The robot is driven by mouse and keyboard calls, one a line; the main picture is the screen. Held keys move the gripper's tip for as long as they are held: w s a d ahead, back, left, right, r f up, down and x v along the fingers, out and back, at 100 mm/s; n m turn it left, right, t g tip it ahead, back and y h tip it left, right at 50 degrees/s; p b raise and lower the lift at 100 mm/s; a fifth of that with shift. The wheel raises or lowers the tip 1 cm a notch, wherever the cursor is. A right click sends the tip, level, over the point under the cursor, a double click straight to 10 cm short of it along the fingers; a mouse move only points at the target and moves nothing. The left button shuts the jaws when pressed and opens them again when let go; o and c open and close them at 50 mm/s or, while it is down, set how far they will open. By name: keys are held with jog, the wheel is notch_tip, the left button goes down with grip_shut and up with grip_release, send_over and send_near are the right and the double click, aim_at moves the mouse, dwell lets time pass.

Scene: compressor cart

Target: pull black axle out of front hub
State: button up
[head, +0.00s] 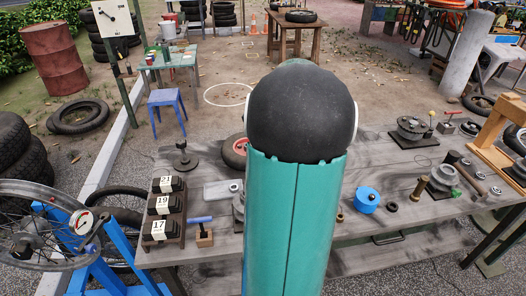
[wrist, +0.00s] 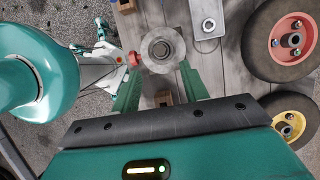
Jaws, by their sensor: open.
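My gripper (wrist: 159,70) shows in the wrist view with its two green fingers apart and nothing held between them. Just beyond the fingertips is a round grey metal piece (wrist: 148,42), which looks like the front hub, seen end-on. A dark round centre (wrist: 161,49) in it may be the end of the black axle; how far it sticks out I cannot tell. Whether the fingers touch the grey piece I cannot tell. In the head view my arm covers the middle of the bench and hides my gripper. A grey metal piece (head: 238,212) partly shows beside the arm there.
The grey plank bench (head: 345,262) holds a rack of numbered black blocks (head: 163,212), a blue pot (head: 367,200) and several metal parts. A red-hubbed wheel (wrist: 291,40) and a yellow-hubbed wheel (wrist: 289,125) lie right of my gripper. A spoked wheel (head: 40,232) stands at left.

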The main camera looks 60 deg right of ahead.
jog(key=x, duration=0.9)
jog(key=shift+s, duration=0.1)
jog(key=shift+c, duration=0.4)
grip_shut()
